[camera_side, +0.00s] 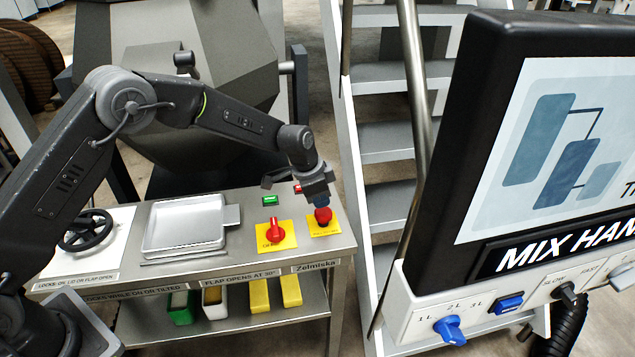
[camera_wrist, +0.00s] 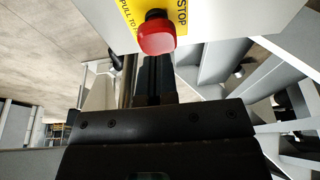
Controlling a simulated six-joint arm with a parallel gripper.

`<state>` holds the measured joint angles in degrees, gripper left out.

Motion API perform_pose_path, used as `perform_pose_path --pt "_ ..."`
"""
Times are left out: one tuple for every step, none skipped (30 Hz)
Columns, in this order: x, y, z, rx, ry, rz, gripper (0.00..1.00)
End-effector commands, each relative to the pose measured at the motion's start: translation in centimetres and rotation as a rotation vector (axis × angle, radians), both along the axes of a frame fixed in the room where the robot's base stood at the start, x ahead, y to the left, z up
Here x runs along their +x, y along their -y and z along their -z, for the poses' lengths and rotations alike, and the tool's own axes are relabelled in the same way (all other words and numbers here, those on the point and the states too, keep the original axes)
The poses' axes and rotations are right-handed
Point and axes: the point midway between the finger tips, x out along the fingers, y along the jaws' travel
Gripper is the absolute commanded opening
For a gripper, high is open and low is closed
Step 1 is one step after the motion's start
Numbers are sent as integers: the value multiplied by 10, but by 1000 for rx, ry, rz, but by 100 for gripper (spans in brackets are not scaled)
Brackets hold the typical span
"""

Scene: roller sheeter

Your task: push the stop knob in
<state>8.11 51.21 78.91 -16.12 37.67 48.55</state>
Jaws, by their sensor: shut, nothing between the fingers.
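The stop knob is a red mushroom-shaped button (camera_side: 323,216) on a yellow plate (camera_side: 325,229) at the right end of the grey bench top. In the wrist view the red knob (camera_wrist: 157,38) stands out on a dark stem from its yellow plate (camera_wrist: 170,12), which reads STOP. My gripper (camera_side: 321,203) points down at the knob in the side view, with its fingers right over it. In the wrist view the shut, empty fingers (camera_wrist: 154,70) end close to the knob's edge. I cannot tell whether they touch it.
A red rotary switch (camera_side: 273,230) on a yellow plate stands left of the knob, with green (camera_side: 270,200) and red buttons behind. A grey tray (camera_side: 186,226) and black handwheel (camera_side: 87,231) lie further left. A ladder (camera_side: 385,150) and large control panel (camera_side: 540,150) stand at right.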

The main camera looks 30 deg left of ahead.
Motion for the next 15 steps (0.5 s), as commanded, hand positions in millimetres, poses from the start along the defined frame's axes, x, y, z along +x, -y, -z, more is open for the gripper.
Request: perform_pose_path --pt "0 0 5 1 -1 0 0" --pt "0 0 8 1 -1 0 0" --pt "0 0 10 0 -1 0 0" --pt "0 0 12 1 -1 0 0" --pt "0 0 13 1 -1 0 0" --pt "0 0 14 1 1 0 0" --pt "0 0 14 1 1 0 0" --pt "0 0 14 1 1 0 0" --pt "0 0 14 1 1 0 0" --pt "0 0 14 1 1 0 0" --pt "0 0 14 1 1 0 0" --pt "0 0 14 1 1 0 0" --pt "0 0 14 1 1 0 0" --pt "0 0 14 1 1 0 0" --pt "0 0 14 1 1 0 0"
